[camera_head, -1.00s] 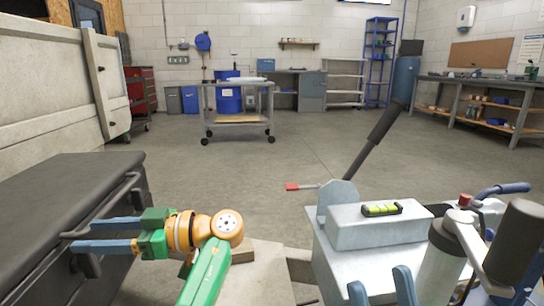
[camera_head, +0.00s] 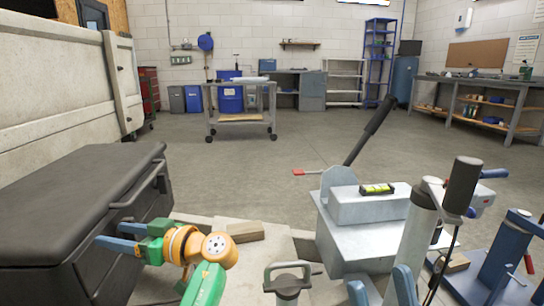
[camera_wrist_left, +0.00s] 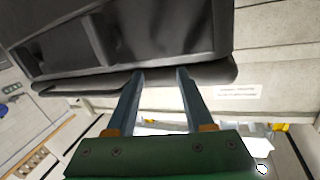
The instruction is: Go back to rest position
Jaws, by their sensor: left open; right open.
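My left gripper (camera_head: 110,235) is open and empty, its two blue fingers pointing left toward the front of a black box (camera_head: 75,205) with a bar handle. In the left wrist view my open left gripper (camera_wrist_left: 156,76) has nothing between its fingers, and the dark box (camera_wrist_left: 140,40) lies beyond the tips. I cannot tell whether the tips touch it. My right gripper (camera_head: 380,282) shows only its two blue fingers at the bottom edge. They are apart and in front of the grey metal housing (camera_head: 370,240), with nothing seen between them.
The grey housing carries a black-handled lever (camera_head: 370,130) and a yellow-green level (camera_head: 377,189). A grey upright post with a dark grip (camera_head: 461,185), a grey handle (camera_head: 288,275) and a blue stand (camera_head: 500,270) are near. A wooden block (camera_head: 245,231) lies between.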

